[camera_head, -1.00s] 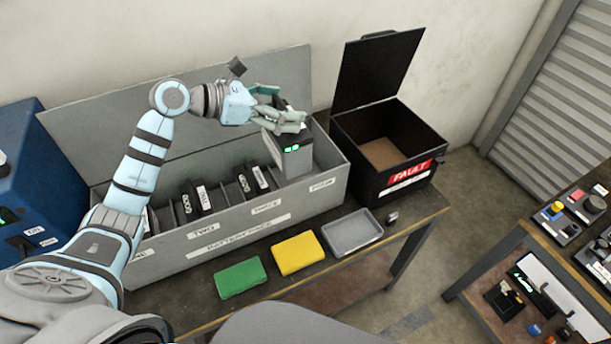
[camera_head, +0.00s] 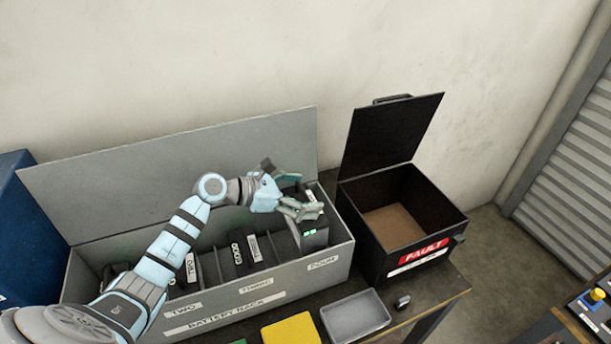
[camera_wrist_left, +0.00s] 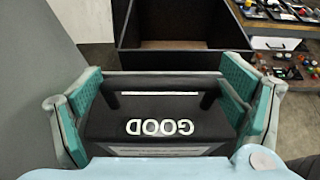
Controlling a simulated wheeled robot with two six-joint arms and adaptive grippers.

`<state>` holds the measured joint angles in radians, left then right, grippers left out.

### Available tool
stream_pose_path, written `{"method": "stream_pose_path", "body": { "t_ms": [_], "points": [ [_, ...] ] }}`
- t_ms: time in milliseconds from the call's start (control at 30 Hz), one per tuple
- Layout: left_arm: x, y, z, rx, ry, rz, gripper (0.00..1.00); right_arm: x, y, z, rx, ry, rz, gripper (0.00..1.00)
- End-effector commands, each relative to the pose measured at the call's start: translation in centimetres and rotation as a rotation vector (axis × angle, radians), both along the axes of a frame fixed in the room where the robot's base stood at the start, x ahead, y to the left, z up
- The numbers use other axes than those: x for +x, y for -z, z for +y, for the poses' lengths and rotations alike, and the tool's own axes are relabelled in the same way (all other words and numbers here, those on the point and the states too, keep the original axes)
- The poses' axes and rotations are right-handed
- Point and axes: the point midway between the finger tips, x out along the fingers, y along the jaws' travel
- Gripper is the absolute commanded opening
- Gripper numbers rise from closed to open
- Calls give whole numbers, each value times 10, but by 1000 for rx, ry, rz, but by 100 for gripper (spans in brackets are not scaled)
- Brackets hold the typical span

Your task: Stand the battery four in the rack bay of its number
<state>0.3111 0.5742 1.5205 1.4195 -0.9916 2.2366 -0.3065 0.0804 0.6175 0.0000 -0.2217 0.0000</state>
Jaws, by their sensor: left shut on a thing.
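The battery four (camera_head: 313,233) is a dark grey block with green lights on its face. It is upright at the FOUR end of the grey battery rack (camera_head: 262,290); whether it touches the bay floor is hidden by the rack's front wall. My left gripper (camera_head: 292,196) is shut on the top of this battery. In the left wrist view the battery top (camera_wrist_left: 160,120) reads GOOD, upside down, between the two green-padded fingers. My right gripper is not in view.
Other dark batteries (camera_head: 243,252) stand in the rack's left and middle bays. A black open FAULT box (camera_head: 412,262) stands right of the rack. A grey tray (camera_head: 354,316) and a yellow pad (camera_head: 291,330) lie in front.

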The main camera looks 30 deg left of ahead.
Motion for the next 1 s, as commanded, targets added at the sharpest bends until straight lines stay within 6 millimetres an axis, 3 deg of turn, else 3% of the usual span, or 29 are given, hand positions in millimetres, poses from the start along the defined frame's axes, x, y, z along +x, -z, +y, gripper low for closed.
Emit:
{"method": "stream_pose_path", "body": {
  "t_ms": [100, 267, 500, 1000],
  "points": [
    [1, 22, -2, -6, 1, -6, 28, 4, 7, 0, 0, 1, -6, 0],
    [2, 37, -2, -4, 3, -8, 28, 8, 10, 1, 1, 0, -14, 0],
    [2, 72, -2, -3, 3, -8, 28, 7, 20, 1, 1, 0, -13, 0],
    [2, 78, -2, -4, 3, -9, 28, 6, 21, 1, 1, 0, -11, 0]
  ]
}}
